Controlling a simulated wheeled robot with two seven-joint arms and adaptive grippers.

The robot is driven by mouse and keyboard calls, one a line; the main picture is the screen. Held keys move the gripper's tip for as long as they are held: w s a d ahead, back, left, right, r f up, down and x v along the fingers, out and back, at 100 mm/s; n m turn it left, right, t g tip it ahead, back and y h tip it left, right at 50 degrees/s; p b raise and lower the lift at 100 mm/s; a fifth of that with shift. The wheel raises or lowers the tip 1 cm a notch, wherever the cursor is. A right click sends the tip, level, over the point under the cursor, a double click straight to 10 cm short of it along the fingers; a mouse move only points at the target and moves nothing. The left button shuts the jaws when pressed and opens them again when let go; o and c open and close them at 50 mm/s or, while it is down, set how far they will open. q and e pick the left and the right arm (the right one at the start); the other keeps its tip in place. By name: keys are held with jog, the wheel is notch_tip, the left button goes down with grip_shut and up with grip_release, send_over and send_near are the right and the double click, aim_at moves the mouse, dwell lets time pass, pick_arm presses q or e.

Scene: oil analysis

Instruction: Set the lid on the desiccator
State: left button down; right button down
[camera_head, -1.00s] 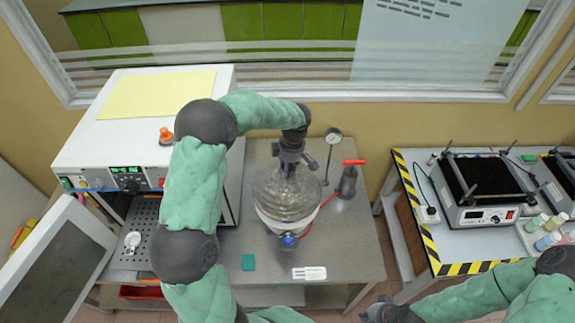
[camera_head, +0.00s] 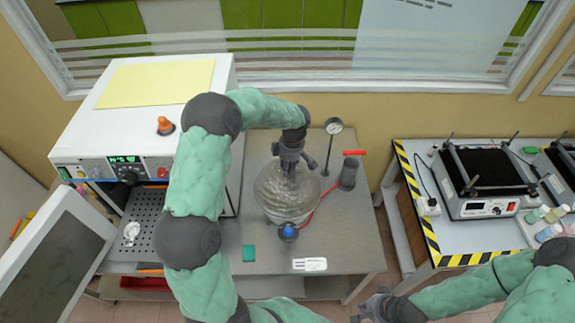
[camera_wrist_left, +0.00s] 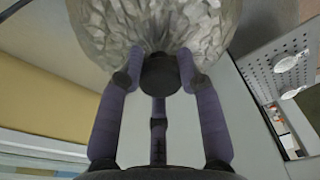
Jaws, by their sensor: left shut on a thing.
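The clear glass lid (camera_head: 272,186) is over the round desiccator (camera_head: 290,218) on the grey bench. From above I cannot tell whether its rim touches the desiccator all round. My left gripper (camera_head: 289,163) comes down from above and is shut on the lid's dark knob. In the left wrist view the fingers (camera_wrist_left: 160,75) close around the knob, with the glass dome (camera_wrist_left: 150,25) beyond. The blue stopcock (camera_head: 288,231) sticks out at the desiccator's front. My right gripper (camera_head: 372,308) is empty at the bottom edge, and its fingers look spread.
A pressure gauge on a stand (camera_head: 333,126) and a dark pump with a red handle (camera_head: 348,172) stand right of the desiccator, with a red hose. A white oven (camera_head: 110,140) with an open door is at left. A green block (camera_head: 248,253) and a white labelled item (camera_head: 310,264) lie in front.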

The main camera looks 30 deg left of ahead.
pick_arm(q)
jog(key=shift+f+b, duration=0.45)
jog(key=shift+b, duration=0.15)
jog(key=c, duration=0.8)
grip_release()
jog(key=shift+o, duration=0.2)
jog(key=shift+f, duration=0.1)
notch_tip(320, 180, up, 12)
jog(key=d, duration=0.1)
jog(key=shift+w+d, duration=0.2)
